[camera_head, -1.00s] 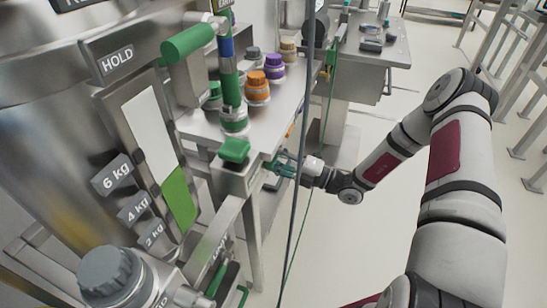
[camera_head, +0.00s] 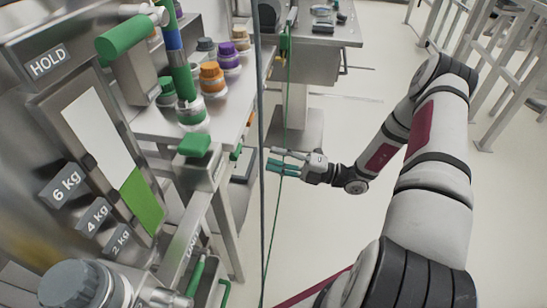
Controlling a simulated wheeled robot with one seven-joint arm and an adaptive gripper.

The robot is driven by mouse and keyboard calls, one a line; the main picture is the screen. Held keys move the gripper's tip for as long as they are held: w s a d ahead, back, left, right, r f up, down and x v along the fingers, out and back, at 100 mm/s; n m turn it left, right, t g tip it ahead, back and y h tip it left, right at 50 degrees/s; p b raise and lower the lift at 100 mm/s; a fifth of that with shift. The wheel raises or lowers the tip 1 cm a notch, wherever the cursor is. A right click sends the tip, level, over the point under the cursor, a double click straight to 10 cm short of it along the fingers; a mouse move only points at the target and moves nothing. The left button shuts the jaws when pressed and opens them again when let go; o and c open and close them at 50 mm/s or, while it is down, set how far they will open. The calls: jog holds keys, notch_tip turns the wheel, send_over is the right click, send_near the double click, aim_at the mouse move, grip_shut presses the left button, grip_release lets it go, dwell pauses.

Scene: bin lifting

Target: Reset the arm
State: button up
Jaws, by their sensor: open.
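My gripper (camera_head: 276,163) is in the middle of the head view at the end of my outstretched arm. Its fingers point left and are apart, with nothing seen between them. It is in the open space right of the steel machine, clear of the green block (camera_head: 194,144) on the machine's ledge. A thin dark vertical line and a green cord (camera_head: 284,100) cross the view by the fingertips; I cannot tell whether they touch. My arm reaches from the lower right, bends at the upper right and comes back left to the gripper.
The steel machine (camera_head: 25,125) with HOLD and weight labels fills the left. A green lever (camera_head: 122,36) and bottles with orange (camera_head: 212,78) and purple (camera_head: 228,55) caps are at the upper left. A steel table (camera_head: 335,35) stands behind. Grey railings (camera_head: 492,100) are at the right. Open floor lies between.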

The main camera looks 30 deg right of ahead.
dwell(0.3)
jog(key=s+a+r+n+g+h, duration=0.3)
jog(key=s+a+r+n+g, duration=0.35)
jog(key=r+n, duration=0.4)
jog(key=s+a+r+n+g+h, duration=0.2)
jog(key=s+a+r+n+g, duration=0.5)
jog(key=n, duration=0.6)
jog(key=s+d+r+n+t+h, duration=0.25)
jog(key=s+r+n+h, duration=0.3)
jog(key=s+n, duration=0.4)
jog(key=s+d+r+n+t+h, duration=0.1)
jog(key=s+d+r+n+h, duration=0.4)
jog(key=s+n, duration=0.4)
notch_tip(320, 180, up, 13)
jog(key=w+n+t+p, duration=0.1)
jog(key=t+p, duration=0.1)
jog(key=p, duration=1.1)
jog(key=shift+a+h, duration=0.4)
jog(key=shift+h, duration=0.05)
